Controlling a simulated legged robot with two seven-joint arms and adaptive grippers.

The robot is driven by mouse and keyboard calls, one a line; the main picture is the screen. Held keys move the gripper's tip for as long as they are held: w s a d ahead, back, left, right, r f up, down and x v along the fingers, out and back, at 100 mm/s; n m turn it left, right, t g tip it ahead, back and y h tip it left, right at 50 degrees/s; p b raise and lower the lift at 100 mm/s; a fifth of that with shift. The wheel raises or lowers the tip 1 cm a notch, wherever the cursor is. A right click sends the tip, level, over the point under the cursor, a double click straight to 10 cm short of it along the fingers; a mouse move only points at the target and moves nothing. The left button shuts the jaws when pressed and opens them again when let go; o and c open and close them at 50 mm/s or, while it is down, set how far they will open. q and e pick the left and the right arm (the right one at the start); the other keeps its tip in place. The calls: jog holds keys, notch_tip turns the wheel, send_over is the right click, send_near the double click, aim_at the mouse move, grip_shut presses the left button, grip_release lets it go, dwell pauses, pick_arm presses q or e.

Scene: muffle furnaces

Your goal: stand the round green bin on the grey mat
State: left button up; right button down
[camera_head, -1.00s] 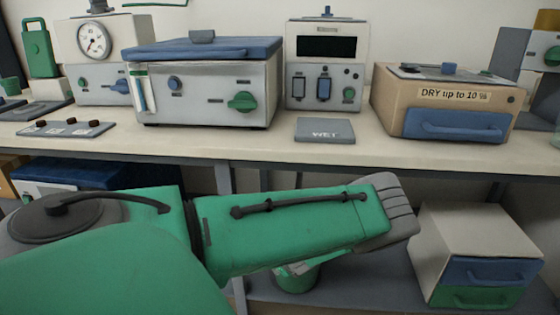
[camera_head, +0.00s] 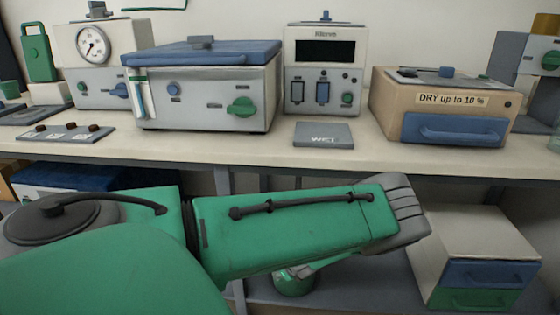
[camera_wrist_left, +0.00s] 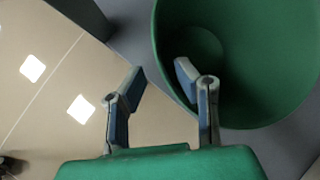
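The round green bin (camera_head: 294,284) shows below my left forearm in the head view, at the lower shelf level, mostly covered by the arm. In the left wrist view the bin (camera_wrist_left: 285,60) is large at the upper right, its open mouth and dark inside visible. My left gripper (camera_wrist_left: 160,73) is open; one fingertip overlaps the bin's mouth and the other is outside it, with the near rim between them in the picture. I cannot tell whether they touch. A flat grey slab marked WET (camera_head: 323,133) lies on the bench; I cannot tell whether it is the mat. My right gripper is out of view.
On the bench stand a blue-lidded furnace (camera_head: 205,98), a display unit (camera_head: 325,75) and a tan box marked DRY (camera_head: 445,105). A knobbed plate (camera_head: 66,133) lies at the left. A drawer box (camera_head: 475,262) is low at the right. Bench front around the slab is clear.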

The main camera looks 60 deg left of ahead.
pick_arm(q)
jog(key=p+v, duration=0.2)
jog(key=v, duration=0.5)
jog(key=s+d+n+h, duration=0.3)
jog(key=s+d+n, duration=0.4)
jog(key=s, duration=0.4)
jog(key=s+d+r+n+h, duration=0.2)
jog(key=s+d+r+n, duration=0.15)
jog(key=d, duration=0.35)
jog(key=s+d+r+n+h, duration=0.2)
jog(key=s+d+n, duration=0.2)
jog(key=d, duration=0.3)
notch_tip(320, 180, up, 11)
jog(key=p, duration=1.1)
jog(key=shift+a+f+p, duration=0.15)
jog(key=shift+a+p, duration=0.1)
jog(key=shift+p, duration=0.05)
jog(key=shift+s, duration=0.25)
